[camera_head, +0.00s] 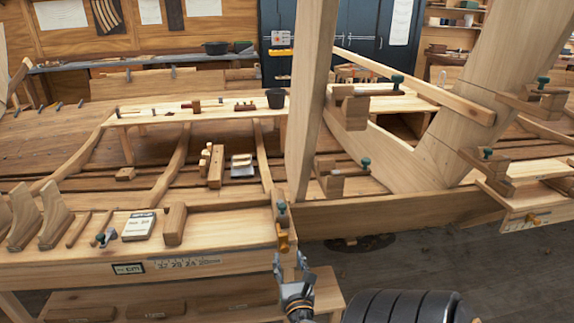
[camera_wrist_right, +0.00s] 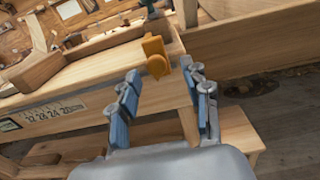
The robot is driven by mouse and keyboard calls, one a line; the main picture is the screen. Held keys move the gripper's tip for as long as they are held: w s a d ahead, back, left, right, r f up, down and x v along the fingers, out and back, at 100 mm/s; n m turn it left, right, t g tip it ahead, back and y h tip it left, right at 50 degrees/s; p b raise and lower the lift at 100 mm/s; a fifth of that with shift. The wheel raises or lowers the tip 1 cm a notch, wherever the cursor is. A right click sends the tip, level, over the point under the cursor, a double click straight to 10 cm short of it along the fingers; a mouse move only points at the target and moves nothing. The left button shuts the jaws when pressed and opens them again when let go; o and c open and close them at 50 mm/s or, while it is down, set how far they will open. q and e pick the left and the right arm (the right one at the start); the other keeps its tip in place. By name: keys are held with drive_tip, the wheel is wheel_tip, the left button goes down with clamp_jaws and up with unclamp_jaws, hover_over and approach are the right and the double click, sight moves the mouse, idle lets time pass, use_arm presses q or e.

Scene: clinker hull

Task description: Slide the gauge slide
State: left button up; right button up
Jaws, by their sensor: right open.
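A yellow-orange slide (camera_head: 283,238) sits at the right end of the near bench's front edge, past the end of a printed number scale (camera_head: 188,262). In the right wrist view the slide (camera_wrist_right: 155,56) shows just beyond my fingertips, and the scale (camera_wrist_right: 58,112) is to the left. My right gripper (camera_head: 289,262) is open, just below and in front of the slide in the head view. In the right wrist view its blue-padded fingers (camera_wrist_right: 162,78) are spread and nothing is between them. I cannot tell if either finger touches the slide. My left gripper is not in view.
A similar yellow piece (camera_head: 534,219) is on a bench edge at the right. A wooden post (camera_head: 308,100) rises behind the near bench (camera_head: 230,240). Dark floor (camera_head: 430,262) is open to the right.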

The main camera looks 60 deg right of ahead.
drive_tip(key=v, duration=0.7)
drive_tip(key=shift+s, duration=0.2)
drive_tip(key=s+a+f+m+g+y+b, duration=0.1)
drive_tip(key=s+a+f+m+g+y, duration=0.15)
drive_tip(key=f, duration=0.85)
drive_tip(key=s+a+f+m+g+y+b, duration=0.1)
drive_tip(key=a+f+m+y, duration=0.15)
drive_tip(key=f, duration=0.75)
drive_tip(key=s+a+f+m+g+y, duration=0.2)
drive_tip(key=a+f+m, duration=0.15)
drive_tip(key=f, duration=0.75)
drive_tip(key=s+a+f+m+g+y+b, duration=0.1)
drive_tip(key=s+a+f+m+g+y, duration=0.1)
drive_tip(key=s+a+f+m, duration=0.5)
drive_tip(key=s+a+f+m+g+y+b, duration=0.2)
drive_tip(key=s+a+f+m, duration=0.6)
drive_tip(key=f, duration=0.6)
drive_tip(key=s+g+y, duration=0.1)
drive_tip(key=s+y, duration=0.1)
drive_tip(key=shift+s+a+f+y, duration=0.25)
drive_tip(key=shift+s+a+y, duration=0.05)
drive_tip(key=shift+s+y, duration=0.1)
